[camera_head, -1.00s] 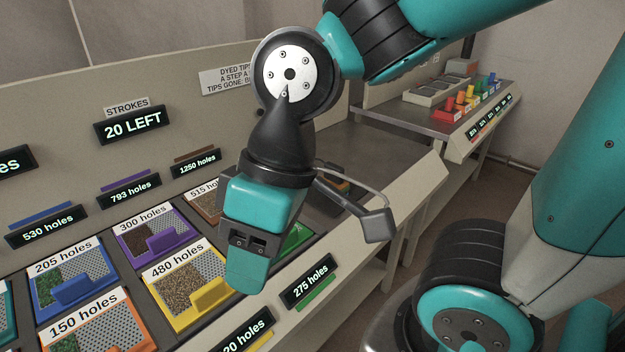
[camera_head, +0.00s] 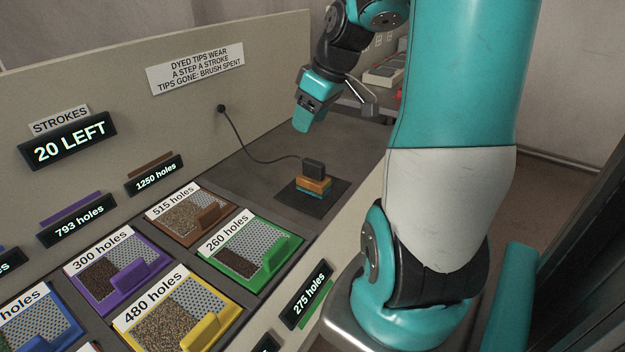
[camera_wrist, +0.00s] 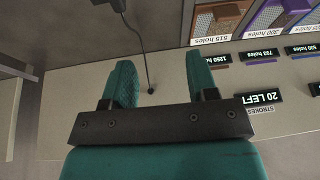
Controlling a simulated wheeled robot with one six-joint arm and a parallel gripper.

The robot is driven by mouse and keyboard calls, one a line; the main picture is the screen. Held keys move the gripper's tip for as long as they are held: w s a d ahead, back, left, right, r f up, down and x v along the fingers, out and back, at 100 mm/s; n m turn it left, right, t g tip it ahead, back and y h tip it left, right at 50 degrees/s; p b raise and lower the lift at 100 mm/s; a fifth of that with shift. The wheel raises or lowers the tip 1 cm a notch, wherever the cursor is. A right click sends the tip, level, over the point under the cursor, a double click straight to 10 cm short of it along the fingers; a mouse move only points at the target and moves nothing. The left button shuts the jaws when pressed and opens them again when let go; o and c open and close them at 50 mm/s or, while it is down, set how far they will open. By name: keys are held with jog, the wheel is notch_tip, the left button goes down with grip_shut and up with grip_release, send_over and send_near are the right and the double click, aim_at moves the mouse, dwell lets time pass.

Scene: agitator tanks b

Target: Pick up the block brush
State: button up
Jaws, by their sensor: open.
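The block brush (camera_head: 314,180) has a black top, an orange body and a thin teal layer at its base. It sits on a dark square pad (camera_head: 300,200) at the right end of the bench, with a black cable running to the back panel. In the wrist view, what seems to be its black top (camera_wrist: 118,5) shows at the upper edge with the cable, and the rest is out of frame. My gripper (camera_head: 302,122) is over the bench's far end, beyond the brush and apart from it. Its two fingers (camera_wrist: 162,75) are spread with nothing between them.
Coloured trays, including a green one (camera_head: 245,245) and a brown one (camera_head: 190,215), lie left of the pad. The back panel (camera_head: 130,95) carries a sign (camera_head: 200,66) and a "20 LEFT" display (camera_head: 68,140). The bench around the pad is clear.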

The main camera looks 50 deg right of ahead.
send_near(314, 161)
jog(key=shift+m+h, duration=0.4)
jog(key=x, duration=0.6)
jog(key=shift+w+a+f, duration=0.15)
jog(key=shift+a, duration=0.2)
jog(key=shift+p+x, duration=0.5)
jog(key=shift+x, duration=2.3)
grip_shut()
